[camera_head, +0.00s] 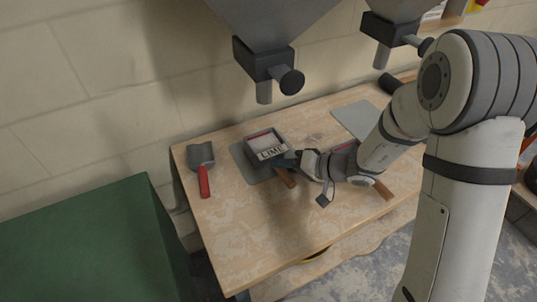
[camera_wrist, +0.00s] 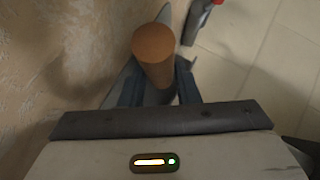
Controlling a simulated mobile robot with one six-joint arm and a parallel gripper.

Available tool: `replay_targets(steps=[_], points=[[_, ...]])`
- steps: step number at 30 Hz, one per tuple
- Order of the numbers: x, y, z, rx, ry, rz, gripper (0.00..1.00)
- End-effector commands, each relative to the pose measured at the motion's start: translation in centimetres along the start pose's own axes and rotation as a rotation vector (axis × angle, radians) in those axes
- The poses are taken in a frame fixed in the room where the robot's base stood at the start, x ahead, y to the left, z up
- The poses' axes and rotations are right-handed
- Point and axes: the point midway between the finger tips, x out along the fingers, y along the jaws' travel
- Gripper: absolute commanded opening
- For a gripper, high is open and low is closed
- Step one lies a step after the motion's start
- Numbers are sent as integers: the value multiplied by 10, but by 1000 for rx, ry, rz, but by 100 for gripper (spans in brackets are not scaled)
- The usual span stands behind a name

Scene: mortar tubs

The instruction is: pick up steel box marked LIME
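The steel box marked LIME (camera_head: 266,145) is an open, square grey box on a grey mat (camera_head: 240,161) on the wooden table. Its white label faces front. My gripper (camera_head: 287,159) is at the box's front right corner; I cannot tell whether it touches the box. A tool with a round wooden handle (camera_head: 287,178) lies under my gripper. In the wrist view the wooden handle (camera_wrist: 154,47) stands in front of and between my two dark fingers (camera_wrist: 158,88), hiding what lies between the tips. The box cannot be made out in that view.
Another grey mat (camera_head: 357,119) lies at the back right. A grey hopper with a dark outlet (camera_head: 262,62) hangs above the box. A green block (camera_head: 95,245) stands at left. The table's front left is clear.

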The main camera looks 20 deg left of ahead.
Motion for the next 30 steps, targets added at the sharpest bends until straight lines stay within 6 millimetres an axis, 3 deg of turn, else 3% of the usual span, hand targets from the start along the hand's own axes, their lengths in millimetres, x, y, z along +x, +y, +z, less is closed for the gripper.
replay_targets(steps=[10,24,30], points=[[0,0,0,0,-1,0,0],[-1,-2,-1,-1,0,-1,0],[-10,-21,-10,-6,2,-2,0]])
